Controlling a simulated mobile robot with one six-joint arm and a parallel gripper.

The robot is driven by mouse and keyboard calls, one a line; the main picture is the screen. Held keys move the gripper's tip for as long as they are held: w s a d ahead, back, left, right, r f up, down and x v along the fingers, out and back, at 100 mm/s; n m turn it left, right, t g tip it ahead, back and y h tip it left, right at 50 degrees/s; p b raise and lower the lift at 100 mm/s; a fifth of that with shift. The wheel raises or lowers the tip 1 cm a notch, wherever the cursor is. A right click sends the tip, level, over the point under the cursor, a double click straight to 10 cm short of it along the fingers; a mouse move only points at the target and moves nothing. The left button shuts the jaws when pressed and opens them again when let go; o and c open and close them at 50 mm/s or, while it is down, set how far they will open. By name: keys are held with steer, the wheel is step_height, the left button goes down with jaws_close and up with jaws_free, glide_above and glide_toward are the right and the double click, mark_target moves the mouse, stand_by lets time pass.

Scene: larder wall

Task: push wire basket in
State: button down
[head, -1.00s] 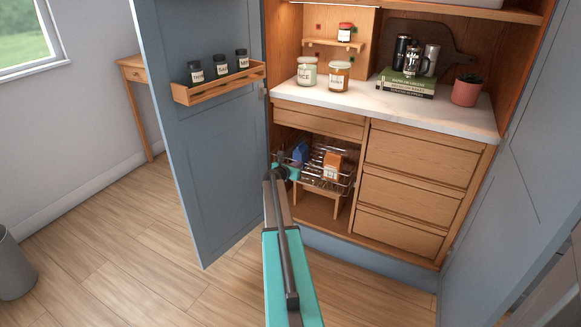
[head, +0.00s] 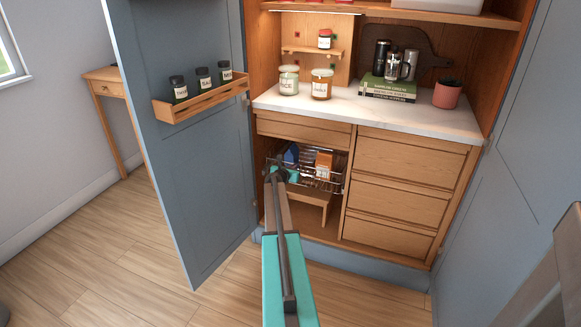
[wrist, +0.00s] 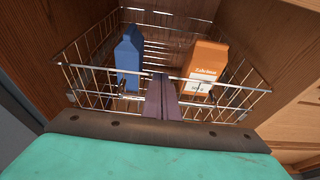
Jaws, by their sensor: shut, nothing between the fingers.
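The wire basket (head: 338,177) sits in the lower left opening of the cabinet, under a wooden drawer. It holds a blue carton (head: 291,155) and an orange carton (head: 323,162). In the wrist view, the basket's wire rim (wrist: 240,90) spans the picture, with the blue carton (wrist: 129,62) left and the orange carton (wrist: 202,70) right. My gripper (head: 278,173) is shut and empty at the basket's front, left of its middle in the head view. In the wrist view its closed fingers (wrist: 158,82) overlap the front wires. Contact is hard to tell.
A small wooden stand (head: 309,198) is under the basket. Wooden side walls (wrist: 48,50) flank it closely. The open blue door (head: 185,160) with a jar rack (head: 200,100) stands left of my arm. Drawers (head: 397,190) are at right. The floor in front is mostly clear.

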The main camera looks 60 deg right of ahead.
steer(key=shift+w+a+r, duration=0.25)
steer(key=shift+w, duration=0.15)
steer(key=s+f+v, duration=0.1)
steer(key=v, duration=1.2)
steer(key=shift+a+f, duration=0.15)
steer(key=shift+a, duration=0.15)
stand_by(0.5)
